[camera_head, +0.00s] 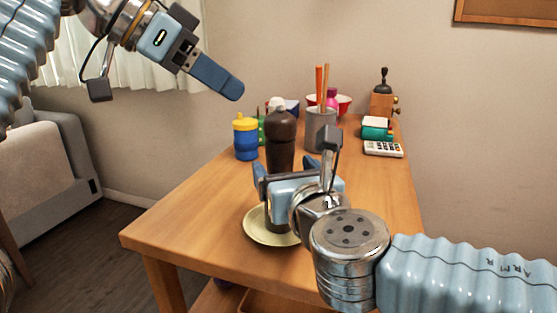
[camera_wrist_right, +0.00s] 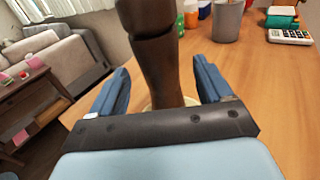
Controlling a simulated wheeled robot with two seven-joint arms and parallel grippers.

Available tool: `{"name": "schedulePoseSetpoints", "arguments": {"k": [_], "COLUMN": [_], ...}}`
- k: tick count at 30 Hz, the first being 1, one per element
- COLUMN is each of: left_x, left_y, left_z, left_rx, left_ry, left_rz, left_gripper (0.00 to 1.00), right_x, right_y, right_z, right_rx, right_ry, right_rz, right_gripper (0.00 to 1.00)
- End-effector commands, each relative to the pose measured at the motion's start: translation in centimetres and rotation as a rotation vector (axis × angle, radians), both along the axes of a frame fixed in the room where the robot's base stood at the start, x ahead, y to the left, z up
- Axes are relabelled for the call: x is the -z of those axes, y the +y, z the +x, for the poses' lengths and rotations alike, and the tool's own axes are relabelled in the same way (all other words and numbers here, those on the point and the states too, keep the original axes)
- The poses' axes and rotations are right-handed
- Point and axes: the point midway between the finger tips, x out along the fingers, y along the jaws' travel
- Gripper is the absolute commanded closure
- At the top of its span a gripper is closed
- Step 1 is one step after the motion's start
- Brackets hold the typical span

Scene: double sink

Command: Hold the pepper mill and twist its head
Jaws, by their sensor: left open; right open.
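A tall dark brown pepper mill (camera_head: 281,143) with a rounded head (camera_head: 281,122) stands upright on a pale yellow plate (camera_head: 258,228) on the wooden table. My right gripper (camera_head: 290,172) is in front of the mill, with its lower body hidden behind the gripper. In the right wrist view the mill (camera_wrist_right: 160,65) stands between the two open blue fingers (camera_wrist_right: 160,80), with a gap visible on each side. My left gripper (camera_head: 225,85) is high at the upper left, empty and well away from the mill; the sensor-like block partly hides its second finger.
A blue and yellow jar (camera_head: 246,138) stands left of the mill. A grey cup (camera_head: 320,130) with wooden sticks stands behind it. A calculator (camera_head: 383,149), a teal block and a coffee grinder (camera_head: 383,100) are at the back right. The table's left front is clear.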

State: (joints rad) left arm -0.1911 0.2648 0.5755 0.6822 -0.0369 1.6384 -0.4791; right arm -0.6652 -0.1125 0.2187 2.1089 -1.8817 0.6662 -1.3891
Motion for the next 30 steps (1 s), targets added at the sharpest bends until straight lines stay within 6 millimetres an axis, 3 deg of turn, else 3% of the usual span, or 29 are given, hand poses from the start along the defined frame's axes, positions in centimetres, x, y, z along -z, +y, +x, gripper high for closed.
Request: {"name": "schedulePoseSetpoints", "arguments": {"k": [6, 17, 30], "left_x": [0.0, 0.0, 0.0], "left_y": [0.0, 0.0, 0.0], "left_z": [0.0, 0.0, 0.0], "left_rx": [0.000, 0.000, 0.000], "left_ry": [0.000, 0.000, 0.000], "left_rz": [0.000, 0.000, 0.000], "left_gripper": [0.57, 0.57, 0.57], "right_x": [0.2, 0.2, 0.2], "right_y": [0.8, 0.9, 0.9], "right_z": [2.7, 3.3, 3.3], "right_rx": [0.000, 0.000, -0.001], "right_ry": [0.001, -0.001, 0.000], "right_rz": [0.000, 0.000, 0.000], "right_gripper": [0.21, 0.21, 0.85]}}
